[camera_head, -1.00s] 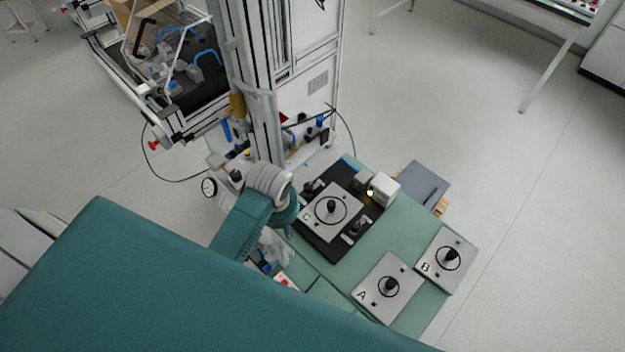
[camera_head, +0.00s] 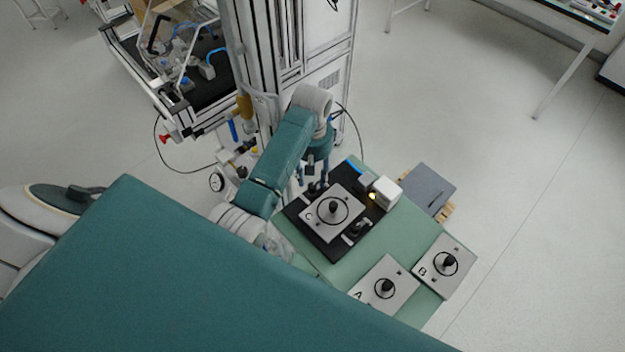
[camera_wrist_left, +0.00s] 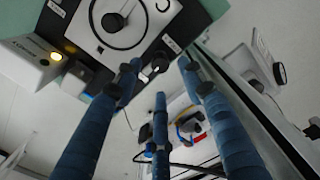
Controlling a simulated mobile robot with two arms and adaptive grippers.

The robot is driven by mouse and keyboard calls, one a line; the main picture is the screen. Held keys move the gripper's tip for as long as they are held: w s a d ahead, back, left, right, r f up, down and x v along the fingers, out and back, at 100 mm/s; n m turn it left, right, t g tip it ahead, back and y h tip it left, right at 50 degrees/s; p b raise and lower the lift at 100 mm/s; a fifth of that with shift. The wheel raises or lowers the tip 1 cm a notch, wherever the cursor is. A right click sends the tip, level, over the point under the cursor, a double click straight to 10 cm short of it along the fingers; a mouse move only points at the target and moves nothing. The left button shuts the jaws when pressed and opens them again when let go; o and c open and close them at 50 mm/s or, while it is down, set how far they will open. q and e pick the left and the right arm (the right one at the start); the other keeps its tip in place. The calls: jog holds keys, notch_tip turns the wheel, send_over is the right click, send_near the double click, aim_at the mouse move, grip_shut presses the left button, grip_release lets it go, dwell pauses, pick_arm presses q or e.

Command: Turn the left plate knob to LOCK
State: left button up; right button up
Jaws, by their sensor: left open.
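The black base (camera_head: 331,251) on the green table holds a grey plate marked C (camera_head: 345,195) with a round black knob at its middle. A small dark knob (camera_head: 313,188), which looks like the left plate knob, sits at the base's upper left edge. A second clamp knob (camera_head: 359,228) sits at the lower right. My left gripper (camera_head: 314,180) is open above the left knob, pointing down. In the left wrist view, the knob (camera_wrist_left: 157,64) shows between and beyond the blue fingers (camera_wrist_left: 160,76); contact cannot be told. The knob's setting is not readable. My right gripper is not shown.
A white box with a lit yellow lamp (camera_head: 386,192) stands beside the base. Plates A (camera_head: 400,277) and B (camera_head: 461,257) lie at the table's right. A tall white-framed machine (camera_head: 330,50) stands close behind my left arm.

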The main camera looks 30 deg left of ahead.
aim_at(312, 185)
pick_arm(q)
jog(key=shift+f+p, duration=0.3)
jog(key=shift+f, duration=1.95)
jog(key=shift+c, duration=0.5)
grip_shut()
